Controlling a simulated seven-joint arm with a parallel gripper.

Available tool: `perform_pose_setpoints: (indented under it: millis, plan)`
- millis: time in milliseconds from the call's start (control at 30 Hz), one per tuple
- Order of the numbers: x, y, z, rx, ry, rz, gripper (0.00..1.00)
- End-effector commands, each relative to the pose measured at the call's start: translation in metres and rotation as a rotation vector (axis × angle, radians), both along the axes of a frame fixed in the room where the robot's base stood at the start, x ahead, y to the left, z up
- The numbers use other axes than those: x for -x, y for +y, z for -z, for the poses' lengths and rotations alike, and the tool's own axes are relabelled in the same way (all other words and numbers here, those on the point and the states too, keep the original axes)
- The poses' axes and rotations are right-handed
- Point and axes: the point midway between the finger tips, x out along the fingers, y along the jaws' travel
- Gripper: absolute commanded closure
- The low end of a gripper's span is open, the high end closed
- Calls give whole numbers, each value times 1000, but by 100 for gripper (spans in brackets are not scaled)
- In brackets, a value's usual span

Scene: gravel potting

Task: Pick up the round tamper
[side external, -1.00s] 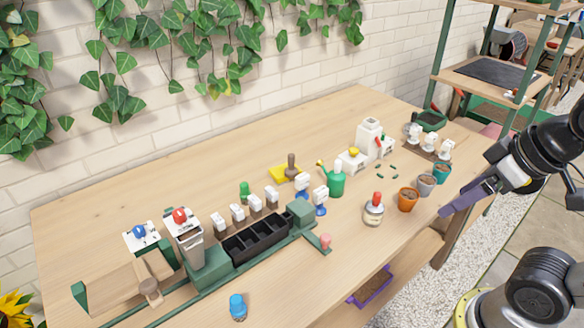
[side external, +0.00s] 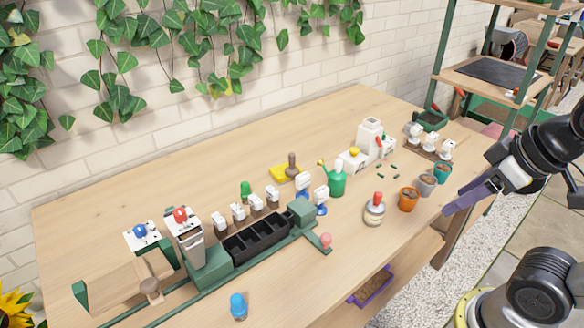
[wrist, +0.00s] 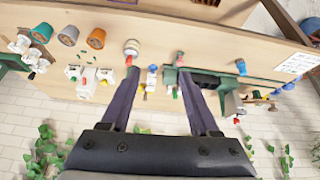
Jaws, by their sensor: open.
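A brown wooden piece with an upright handle (side external: 291,162), which looks like the round tamper, stands on or against a yellow pad (side external: 277,174) near the middle of the table. I cannot be sure it is the round one; another brown round-headed piece (side external: 150,287) is at the front left by the green machine. My gripper (side external: 447,211) is at the right side, beyond the row of pots and well away from both. In the wrist view my gripper (wrist: 155,62) has its two long fingers spread, with nothing between them.
A green rig with black bins (side external: 257,240) fills the left centre. The table's back left is clear.

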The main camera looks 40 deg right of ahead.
Motion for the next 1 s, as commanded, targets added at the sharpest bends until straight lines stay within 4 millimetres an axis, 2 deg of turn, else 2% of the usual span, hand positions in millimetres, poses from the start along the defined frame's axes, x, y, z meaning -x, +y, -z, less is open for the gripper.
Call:
perform_pose_setpoints:
  millis: [67, 133, 267, 400, 567, 767, 867, 1000]
  plan:
    - [-7, 3, -14, 18, -35, -56, 38]
    - [-21, 6, -36, 37, -79, -114, 38]
    - [-58, 10, -71, 65, -117, -202, 38]
    - [-106, 13, -99, 88, -135, -278, 38]
    - [-174, 11, -119, 109, -137, -354, 38]
    - [-263, 2, -115, 119, -123, -425, 38]
    - [-306, -5, -101, 116, -108, -449, 38]
    - [-361, -18, -68, 103, -78, -468, 38]
